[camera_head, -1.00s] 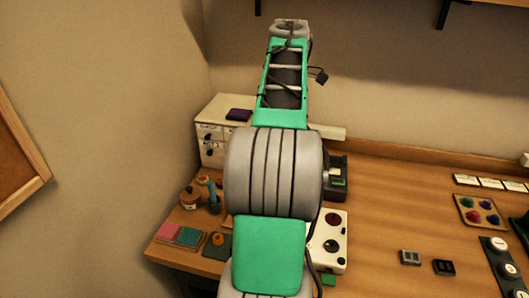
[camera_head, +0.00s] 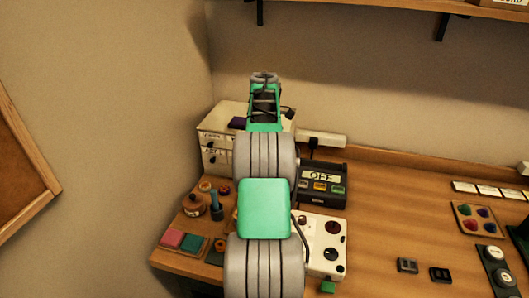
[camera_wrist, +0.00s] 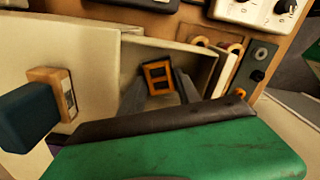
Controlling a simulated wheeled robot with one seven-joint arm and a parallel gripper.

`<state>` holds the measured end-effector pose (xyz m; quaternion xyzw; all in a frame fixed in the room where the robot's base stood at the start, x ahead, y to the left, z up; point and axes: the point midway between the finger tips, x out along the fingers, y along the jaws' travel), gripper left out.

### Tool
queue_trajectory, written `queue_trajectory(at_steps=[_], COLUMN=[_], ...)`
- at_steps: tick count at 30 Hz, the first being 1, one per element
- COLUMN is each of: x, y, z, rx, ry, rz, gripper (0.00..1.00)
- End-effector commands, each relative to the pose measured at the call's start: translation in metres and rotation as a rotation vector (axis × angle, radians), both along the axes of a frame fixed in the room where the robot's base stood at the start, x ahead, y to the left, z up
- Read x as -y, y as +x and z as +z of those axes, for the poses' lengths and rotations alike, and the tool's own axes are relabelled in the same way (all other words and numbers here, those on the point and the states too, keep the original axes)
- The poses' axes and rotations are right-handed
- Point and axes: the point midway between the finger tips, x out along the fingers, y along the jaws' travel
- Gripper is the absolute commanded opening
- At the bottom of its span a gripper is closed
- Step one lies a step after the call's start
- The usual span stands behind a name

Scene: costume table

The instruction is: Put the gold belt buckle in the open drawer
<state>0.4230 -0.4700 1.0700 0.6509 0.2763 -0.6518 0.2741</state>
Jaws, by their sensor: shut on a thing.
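The gold belt buckle (camera_wrist: 158,76) is a small square orange-gold frame in the wrist view. My gripper (camera_wrist: 160,86) is shut on it, with a grey finger on each side. Buckle and fingertips appear within the outline of the open drawer (camera_wrist: 208,72), a pale box with a shadowed inside. I cannot tell how far the buckle is above the drawer's floor. In the head view the pale drawer cabinet (camera_head: 214,140) stands at the back left of the table. My arm hides the gripper, the buckle and the open drawer there.
A dark box with an OFF sign (camera_head: 322,183) stands right of my arm, with a pale panel with round knobs (camera_head: 325,246) in front. A jar (camera_head: 193,204) and coloured pads (camera_head: 182,241) lie left. The table's middle right is mostly clear.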

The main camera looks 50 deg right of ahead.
Motion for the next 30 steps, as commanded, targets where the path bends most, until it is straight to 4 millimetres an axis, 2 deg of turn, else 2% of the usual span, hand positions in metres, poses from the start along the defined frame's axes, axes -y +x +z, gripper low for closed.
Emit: queue_trajectory(at_steps=[11, 12, 14, 24, 26, 30], x=[0.000, 0.000, 0.000, 0.001, 0.001, 0.001], y=[0.000, 0.000, 0.000, 0.000, 0.001, 0.001], z=[-0.006, -0.006, -0.006, 0.001, 0.009, 0.041], rx=[0.001, 0.001, 0.001, 0.003, 0.004, 0.005], ry=[-0.001, -0.001, -0.001, -0.004, -0.005, -0.006], rz=[0.000, 0.000, 0.000, 0.000, 0.000, 0.000], gripper=[0.00, 0.42, 0.47, 0.48, 0.48, 0.48])
